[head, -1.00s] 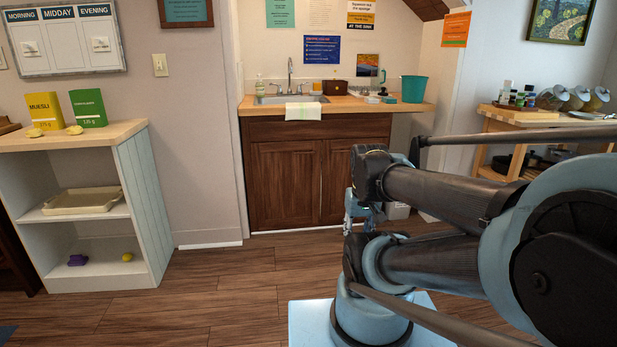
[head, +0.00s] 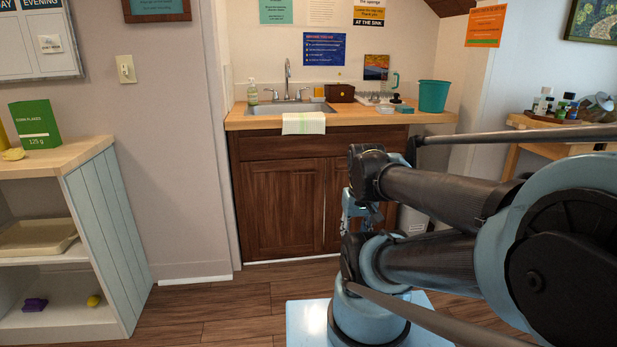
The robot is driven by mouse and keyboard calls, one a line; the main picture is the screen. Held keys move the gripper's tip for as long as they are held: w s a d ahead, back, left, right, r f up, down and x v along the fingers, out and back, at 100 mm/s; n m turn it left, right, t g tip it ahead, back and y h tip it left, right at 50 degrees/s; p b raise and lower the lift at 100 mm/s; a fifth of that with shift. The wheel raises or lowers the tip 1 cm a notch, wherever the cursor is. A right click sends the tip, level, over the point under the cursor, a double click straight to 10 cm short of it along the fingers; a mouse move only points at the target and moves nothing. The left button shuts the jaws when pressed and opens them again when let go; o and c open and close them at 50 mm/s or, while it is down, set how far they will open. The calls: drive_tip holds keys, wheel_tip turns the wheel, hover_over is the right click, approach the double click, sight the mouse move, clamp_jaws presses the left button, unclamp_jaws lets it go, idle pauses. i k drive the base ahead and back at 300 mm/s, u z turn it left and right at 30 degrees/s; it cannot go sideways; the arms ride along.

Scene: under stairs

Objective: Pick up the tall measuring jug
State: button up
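What may be the tall measuring jug is a clear vessel with a green handle (head: 395,82). It seems to stand upright at the back of the wooden sink counter (head: 440,117), left of the teal bucket (head: 433,96); it is small and its outline is unclear. My gripper (head: 360,215) hangs low in front of the brown cabinet, partly hidden by my arm. It is well below and in front of the counter, apart from the jug. I cannot tell whether its fingers are open or shut.
The sink counter also holds a soap bottle (head: 252,92), a brown box (head: 341,93), a dish rack (head: 375,98) and a teal block (head: 405,109). A white shelf (head: 105,235) stands at left, a side table (head: 520,122) at right. Wooden floor before the cabinet (head: 280,190) is clear.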

sight(388, 77)
drive_tip(key=i, duration=1.05)
drive_tip(key=z, duration=1.9)
drive_tip(key=i, duration=1.5)
drive_tip(key=u, duration=1.75)
